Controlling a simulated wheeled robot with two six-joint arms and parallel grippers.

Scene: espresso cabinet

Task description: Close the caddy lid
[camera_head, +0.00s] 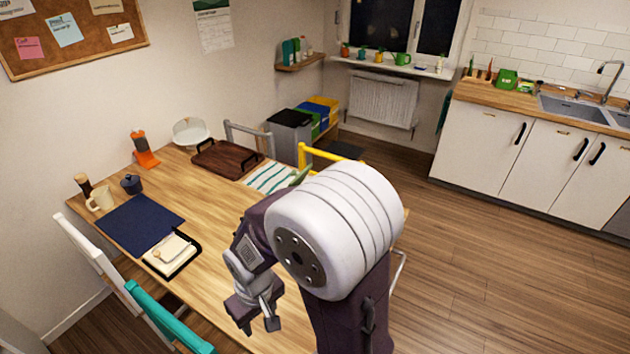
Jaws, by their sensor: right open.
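A small green box (506,79), which looks like the caddy, stands on the wooden counter at the far right, left of the sink. It is too small to tell how its lid stands. My right gripper (258,326) is open and empty, pointing down over the front part of the wooden table. It is far from the green box, with open floor between table and counter. My left gripper is not in view.
The wooden table (214,262) holds a dark tray (228,158), a navy mat (140,224), a cream mug (101,199) and a napkin holder (171,254). A yellow chair (322,156) stands behind it. Wooden floor (470,250) is clear at right, before the white cabinets (484,148).

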